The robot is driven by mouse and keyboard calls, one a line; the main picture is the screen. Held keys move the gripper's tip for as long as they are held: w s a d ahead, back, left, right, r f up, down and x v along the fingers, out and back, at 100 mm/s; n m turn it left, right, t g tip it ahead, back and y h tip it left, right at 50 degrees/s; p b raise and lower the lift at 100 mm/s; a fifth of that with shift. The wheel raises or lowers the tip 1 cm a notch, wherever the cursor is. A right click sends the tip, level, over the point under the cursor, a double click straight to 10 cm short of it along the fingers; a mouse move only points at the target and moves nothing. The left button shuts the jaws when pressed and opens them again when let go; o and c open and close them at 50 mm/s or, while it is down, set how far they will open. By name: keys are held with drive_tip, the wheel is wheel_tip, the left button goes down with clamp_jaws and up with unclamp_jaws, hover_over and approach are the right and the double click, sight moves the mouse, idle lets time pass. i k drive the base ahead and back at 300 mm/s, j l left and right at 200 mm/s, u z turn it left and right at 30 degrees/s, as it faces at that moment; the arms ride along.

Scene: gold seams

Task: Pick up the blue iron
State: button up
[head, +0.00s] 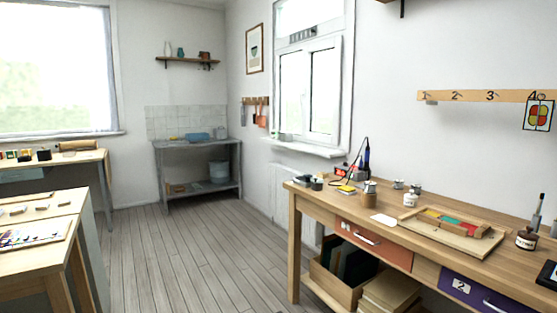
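A slim, dark blue upright thing (366,157), which looks like the blue iron, stands near the far left end of the wooden workbench (480,245) on the right. It is small in the picture, and its lower part is partly hidden among small items, so I cannot tell what holds it. A dark cord seems to loop beside it. My gripper is not in view.
A red device (342,170), several small jars and a wooden tray (455,232) share the workbench top. Below are an orange drawer (374,245) and a purple drawer (480,292). Plank floor (185,255) is clear between this bench and the tables at left.

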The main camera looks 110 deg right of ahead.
sight(367, 151)
drive_tip(key=l+z, duration=0.15)
drive_tip(key=z, duration=0.3)
drive_tip(key=l+z, duration=0.2)
drive_tip(key=z, duration=0.25)
drive_tip(key=l+z, duration=0.2)
drive_tip(key=z, duration=0.2)
drive_tip(key=l+z, duration=0.15)
drive_tip(key=z, duration=0.3)
drive_tip(key=i+l+z, duration=0.1)
drive_tip(key=z, duration=0.35)
